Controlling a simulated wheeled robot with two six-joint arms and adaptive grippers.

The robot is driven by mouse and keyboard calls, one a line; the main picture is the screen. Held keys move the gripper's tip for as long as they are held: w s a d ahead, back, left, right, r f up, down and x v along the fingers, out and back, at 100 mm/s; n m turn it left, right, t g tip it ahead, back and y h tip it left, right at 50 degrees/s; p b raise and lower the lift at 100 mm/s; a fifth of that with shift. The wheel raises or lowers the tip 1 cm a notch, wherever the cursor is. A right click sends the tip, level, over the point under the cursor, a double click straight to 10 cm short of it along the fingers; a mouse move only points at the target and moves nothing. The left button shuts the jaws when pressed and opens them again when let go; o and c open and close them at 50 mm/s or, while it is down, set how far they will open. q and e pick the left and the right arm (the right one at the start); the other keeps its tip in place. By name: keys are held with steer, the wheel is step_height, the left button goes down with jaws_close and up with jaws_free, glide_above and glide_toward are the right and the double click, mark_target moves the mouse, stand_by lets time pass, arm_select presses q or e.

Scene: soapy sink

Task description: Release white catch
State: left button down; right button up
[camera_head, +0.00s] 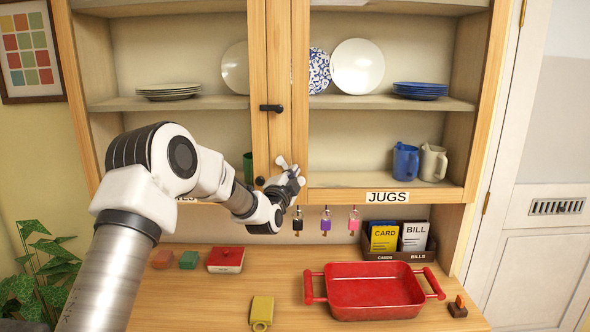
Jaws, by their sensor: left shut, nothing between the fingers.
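My left arm reaches in from the left, and its gripper (290,180) is at the lower middle of the wooden cupboard, against the centre post (282,60) where the two doors meet. Its fingers are shut and nothing shows between them. A small white piece (281,161) stands out just above the fingers; I cannot tell whether it is the white catch or part of my gripper. A dark catch (271,108) sits higher on the post, lying crosswise. A small dark knob (260,181) is just left of the gripper. My right gripper is not in view.
Keys (326,222) hang below the cupboard. Plates (357,66) and jugs (405,161) stand on its shelves. On the worktop are a red dish (373,292), a card and bill box (398,242), a red box (226,260) and a yellow item (262,312).

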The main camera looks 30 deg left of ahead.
arm_select(q)
steer(key=m, duration=0.3)
steer(key=shift+s+a+f+g+h+p, duration=0.2)
steer(key=shift+a+f+g+h+p, duration=0.1)
steer(key=shift+a+f+g, duration=0.1)
steer(key=r+v, duration=0.1)
steer(key=v, duration=1.1)
steer(key=shift+f, duration=0.5)
